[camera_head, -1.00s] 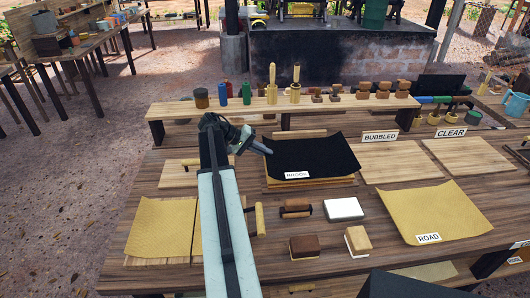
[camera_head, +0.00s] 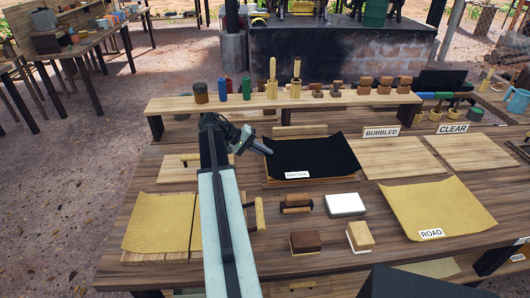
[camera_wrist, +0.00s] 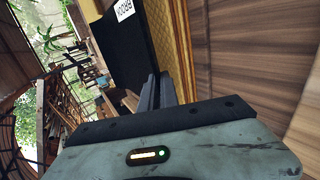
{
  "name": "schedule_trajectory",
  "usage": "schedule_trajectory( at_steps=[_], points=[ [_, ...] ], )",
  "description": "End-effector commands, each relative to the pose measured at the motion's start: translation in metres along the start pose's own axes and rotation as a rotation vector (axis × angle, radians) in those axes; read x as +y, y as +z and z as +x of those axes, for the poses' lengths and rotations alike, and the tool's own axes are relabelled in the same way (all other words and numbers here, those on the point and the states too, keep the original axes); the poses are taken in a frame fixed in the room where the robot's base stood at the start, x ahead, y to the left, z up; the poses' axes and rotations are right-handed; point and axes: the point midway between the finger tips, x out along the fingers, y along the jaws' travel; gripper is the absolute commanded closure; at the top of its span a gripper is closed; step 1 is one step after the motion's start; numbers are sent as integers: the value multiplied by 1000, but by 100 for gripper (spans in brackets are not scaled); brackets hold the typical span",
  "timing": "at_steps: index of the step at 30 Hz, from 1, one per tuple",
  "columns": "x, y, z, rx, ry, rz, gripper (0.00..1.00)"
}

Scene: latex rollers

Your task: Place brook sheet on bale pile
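The brook sheet (camera_head: 315,157) is black with a white BROOK label and lies over a stack with a yellowish edge. It also shows in the wrist view (camera_wrist: 122,35), beside the yellow stack edge (camera_wrist: 181,50). My gripper (camera_head: 266,150) is at the sheet's left edge. In the wrist view its two grey fingers (camera_wrist: 157,93) are close together and appear shut on the sheet's edge; the pinch itself is partly hidden. No label reading BALE is visible, so I cannot tell which pile is the bale pile.
Yellow sheets (camera_head: 157,223) lie at the left, partly behind my arm. The ROAD sheet (camera_head: 435,206) lies at the right. Bare BUBBLED (camera_head: 400,158) and CLEAR (camera_head: 470,152) boards are behind it. A raised shelf (camera_head: 340,101) holds bottles and stamps. Small blocks (camera_head: 306,242) stand in front.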

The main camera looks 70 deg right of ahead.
Motion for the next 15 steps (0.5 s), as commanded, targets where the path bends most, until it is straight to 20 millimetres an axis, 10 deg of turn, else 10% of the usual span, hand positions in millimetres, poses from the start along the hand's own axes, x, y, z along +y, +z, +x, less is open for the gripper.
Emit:
schedule_trajectory(
  at_steps=[5,9,15],
  points=[
    [-3,0,2,0,2,0,100],
    [-3,0,2,0,1,0,70],
    [-4,0,2,-1,-2,-1,70]
  ],
)
